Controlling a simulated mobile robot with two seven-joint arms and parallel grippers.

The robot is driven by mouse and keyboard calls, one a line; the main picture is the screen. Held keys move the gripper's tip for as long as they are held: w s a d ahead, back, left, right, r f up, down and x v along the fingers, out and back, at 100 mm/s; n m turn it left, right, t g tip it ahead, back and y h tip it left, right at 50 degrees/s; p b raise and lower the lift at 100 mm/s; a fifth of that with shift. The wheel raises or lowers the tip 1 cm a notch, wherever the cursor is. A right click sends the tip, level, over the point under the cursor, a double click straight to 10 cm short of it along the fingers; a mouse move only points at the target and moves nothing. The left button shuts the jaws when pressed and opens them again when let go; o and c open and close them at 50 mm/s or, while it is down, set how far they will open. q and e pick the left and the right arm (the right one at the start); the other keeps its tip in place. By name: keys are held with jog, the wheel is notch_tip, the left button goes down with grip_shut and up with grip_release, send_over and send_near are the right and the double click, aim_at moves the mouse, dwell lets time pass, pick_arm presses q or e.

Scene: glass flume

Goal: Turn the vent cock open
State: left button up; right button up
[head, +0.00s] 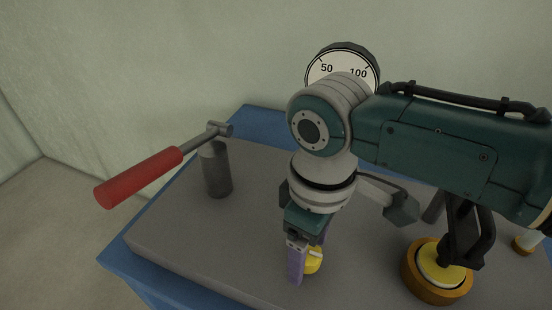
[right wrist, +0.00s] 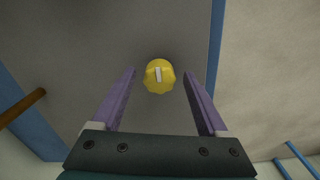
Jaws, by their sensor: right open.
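In the right wrist view the knob (right wrist: 159,77) lies between the open fingers (right wrist: 158,73), with a gap on each side. My left gripper is not in view.
A red-handled lever (head: 140,177) sits on a grey post (head: 216,170) at the left. A round gauge (head: 343,66) stands at the back, partly behind my arm. An orange-rimmed yellow disc (head: 408,270) is at the right. The grey top (head: 170,235) has a blue border.

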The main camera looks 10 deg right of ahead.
grip_shut()
dwell(0.7)
